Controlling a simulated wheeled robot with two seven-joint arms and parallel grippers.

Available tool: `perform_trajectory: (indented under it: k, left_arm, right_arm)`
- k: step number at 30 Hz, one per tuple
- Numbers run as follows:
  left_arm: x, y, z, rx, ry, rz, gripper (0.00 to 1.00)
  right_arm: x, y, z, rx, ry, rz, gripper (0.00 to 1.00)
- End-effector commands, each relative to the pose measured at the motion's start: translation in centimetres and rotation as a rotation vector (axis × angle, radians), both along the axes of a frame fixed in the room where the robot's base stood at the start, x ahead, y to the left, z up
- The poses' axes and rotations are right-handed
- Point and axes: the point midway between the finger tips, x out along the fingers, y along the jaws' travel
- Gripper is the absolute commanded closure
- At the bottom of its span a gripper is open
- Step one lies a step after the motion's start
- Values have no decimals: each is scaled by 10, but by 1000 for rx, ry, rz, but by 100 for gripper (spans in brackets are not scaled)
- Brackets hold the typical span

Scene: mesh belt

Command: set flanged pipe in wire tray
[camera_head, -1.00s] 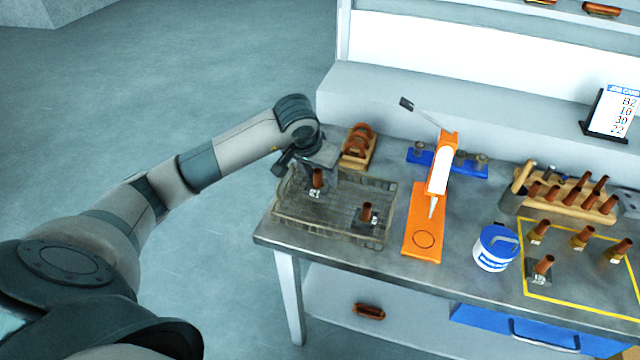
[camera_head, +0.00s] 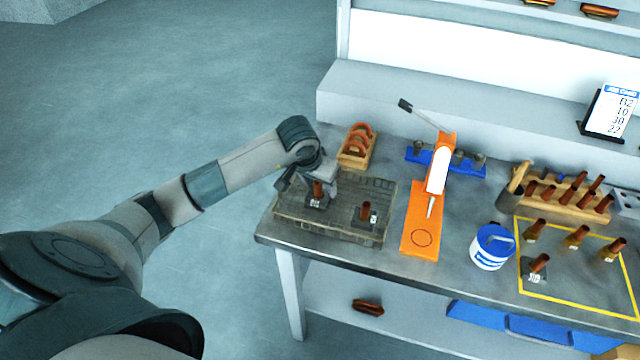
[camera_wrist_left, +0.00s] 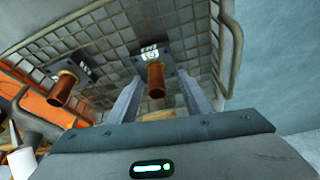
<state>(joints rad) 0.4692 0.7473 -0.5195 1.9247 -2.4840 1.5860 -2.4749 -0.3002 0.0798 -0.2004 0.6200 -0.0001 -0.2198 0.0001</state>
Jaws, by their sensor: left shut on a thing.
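The wire tray (camera_head: 384,226) is a dark mesh basket at the left end of the workbench. My left gripper (camera_head: 317,184) is over its left part, shut on a flanged pipe (camera_head: 318,191), a copper-brown tube upright on a dark square plate with a white label. In the left wrist view this pipe (camera_wrist_left: 156,80) is between the two fingers (camera_wrist_left: 160,95), its plate against the tray's mesh; I cannot tell if it rests there fully. A second flanged pipe (camera_head: 366,211) stands in the tray's right part and shows in the wrist view (camera_wrist_left: 63,88). My right gripper is out of view.
An orange press (camera_head: 423,225) stands just right of the tray. A wooden holder (camera_head: 357,148) is behind it. Further right are a white-blue tub (camera_head: 493,247), a flanged pipe (camera_head: 538,266) inside a yellow-outlined area, and a wooden rack (camera_head: 572,197) of brown tubes.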

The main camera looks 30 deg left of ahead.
Motion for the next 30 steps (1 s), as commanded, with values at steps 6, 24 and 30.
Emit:
perform_trajectory:
  k: [6,24,30]
  left_arm:
    - [0,0,-1,0,-1,0,36]
    - [-5,0,15,1,-4,-2,36]
    - [-17,0,46,2,-7,-1,36]
  right_arm:
    - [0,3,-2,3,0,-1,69]
    - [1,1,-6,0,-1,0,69]
    - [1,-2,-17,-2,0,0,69]
